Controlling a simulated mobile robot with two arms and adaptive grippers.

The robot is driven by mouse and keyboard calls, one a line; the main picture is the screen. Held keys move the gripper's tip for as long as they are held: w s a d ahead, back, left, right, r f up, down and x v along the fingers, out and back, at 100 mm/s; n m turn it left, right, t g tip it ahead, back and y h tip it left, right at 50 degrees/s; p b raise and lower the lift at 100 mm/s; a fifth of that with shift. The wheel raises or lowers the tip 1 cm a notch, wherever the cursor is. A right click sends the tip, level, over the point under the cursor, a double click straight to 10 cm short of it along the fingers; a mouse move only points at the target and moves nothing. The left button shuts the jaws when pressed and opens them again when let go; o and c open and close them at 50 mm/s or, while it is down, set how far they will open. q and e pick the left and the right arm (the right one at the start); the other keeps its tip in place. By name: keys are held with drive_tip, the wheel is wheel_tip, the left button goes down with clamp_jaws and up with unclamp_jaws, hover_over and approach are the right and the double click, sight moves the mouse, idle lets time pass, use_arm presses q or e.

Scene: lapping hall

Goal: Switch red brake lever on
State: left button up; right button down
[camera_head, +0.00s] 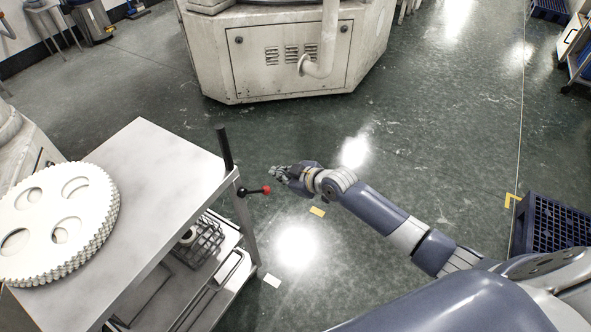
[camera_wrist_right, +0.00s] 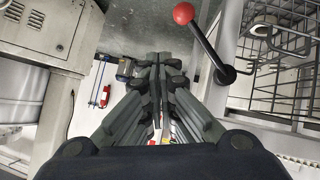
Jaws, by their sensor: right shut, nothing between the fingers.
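The red brake lever (camera_head: 256,191) is a short black rod with a red ball knob, mounted at the right side of a grey metal cart (camera_head: 150,165). In the right wrist view the lever (camera_wrist_right: 204,42) runs from a black pivot on the cart up and left to its red knob. My right gripper (camera_head: 275,173) is just right of and slightly beyond the knob in the head view, apart from it. In the wrist view the fingers of this gripper (camera_wrist_right: 157,62) are together and empty, left of and below the knob. My left gripper is not in view.
A stack of white toothed discs (camera_head: 60,222) lies on the cart's top. A black upright handle (camera_head: 224,148) rises at its corner. Wire baskets (camera_head: 200,243) sit on a lower shelf. A large machine (camera_head: 290,55) stands beyond; a blue crate (camera_head: 550,226) is at right. Floor between is clear.

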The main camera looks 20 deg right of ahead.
drive_tip(key=v, duration=0.5)
drive_tip(key=shift+w+d+r, duration=0.1)
drive_tip(key=shift+d+r, duration=0.25)
drive_tip(key=shift+d, duration=0.15)
drive_tip(key=s+d+f+m+g+h, duration=0.1)
drive_tip(key=s+d+f+m, duration=0.1)
drive_tip(key=s+f, duration=0.5)
drive_tip(key=s+d+f+m+g+h, duration=0.1)
drive_tip(key=s+d+f+h, duration=0.15)
drive_tip(key=f, duration=0.85)
drive_tip(key=s+d+f+m+g+h, duration=0.1)
drive_tip(key=s+d+f+m, duration=0.15)
drive_tip(key=s+f, duration=0.45)
drive_tip(key=s+a+f+g, duration=0.1)
drive_tip(key=s+f+g, duration=0.1)
drive_tip(key=s+f, duration=0.4)
drive_tip(key=s+a+f+m+g, duration=0.1)
drive_tip(key=s+f, duration=0.5)
drive_tip(key=s, duration=1)
drive_tip(key=s+a+f+g, duration=0.2)
drive_tip(key=s+f, duration=0.4)
drive_tip(key=s, duration=0.5)
drive_tip(key=shift+s+f+g, duration=0.35)
drive_tip(key=shift+f+g, duration=0.05)
drive_tip(key=shift+g, duration=0.1)
